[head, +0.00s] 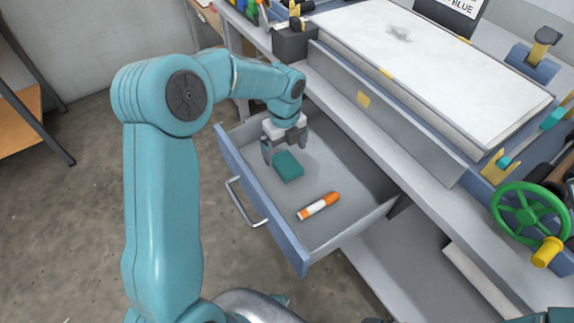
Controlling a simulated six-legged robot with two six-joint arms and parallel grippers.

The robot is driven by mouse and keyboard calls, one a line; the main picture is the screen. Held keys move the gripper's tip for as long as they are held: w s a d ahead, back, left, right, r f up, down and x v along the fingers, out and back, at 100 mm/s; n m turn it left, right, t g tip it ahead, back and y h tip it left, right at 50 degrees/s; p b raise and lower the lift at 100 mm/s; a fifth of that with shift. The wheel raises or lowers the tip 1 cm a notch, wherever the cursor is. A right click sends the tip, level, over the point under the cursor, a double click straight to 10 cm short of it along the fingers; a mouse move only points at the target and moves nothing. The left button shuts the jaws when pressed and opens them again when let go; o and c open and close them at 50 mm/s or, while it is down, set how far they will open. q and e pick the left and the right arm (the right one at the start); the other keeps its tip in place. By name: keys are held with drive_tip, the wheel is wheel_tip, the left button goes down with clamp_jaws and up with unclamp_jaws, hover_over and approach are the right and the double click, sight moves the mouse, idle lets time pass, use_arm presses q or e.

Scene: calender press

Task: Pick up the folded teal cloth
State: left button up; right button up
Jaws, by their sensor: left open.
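The folded teal cloth (288,167) is a small block lying in the open drawer (345,174), toward its left end. My left gripper (283,157) points down into the drawer just above and behind the cloth. Its jaws are open and I see nothing between them; whether a finger touches the cloth I cannot tell. My right gripper is not in view.
An orange and white marker-like stick (319,206) lies in the drawer, right of the cloth. The press bed (440,50) stands above and behind the drawer. A green handwheel (531,209) is at the right. The drawer's front handle (245,203) sticks out.

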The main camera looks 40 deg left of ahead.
sight(285, 162)
use_arm(q)
drive_tip(key=shift+s+f, duration=0.1)
drive_tip(key=shift+f, duration=0.15)
drive_tip(key=f, duration=0.4)
drive_tip(key=shift+w+a, duration=0.1)
drive_tip(key=shift+w, duration=0.25)
drive_tip(key=shift+s+f, duration=0.1)
drive_tip(key=shift+f, duration=0.35)
drive_tip(key=c, duration=1.1)
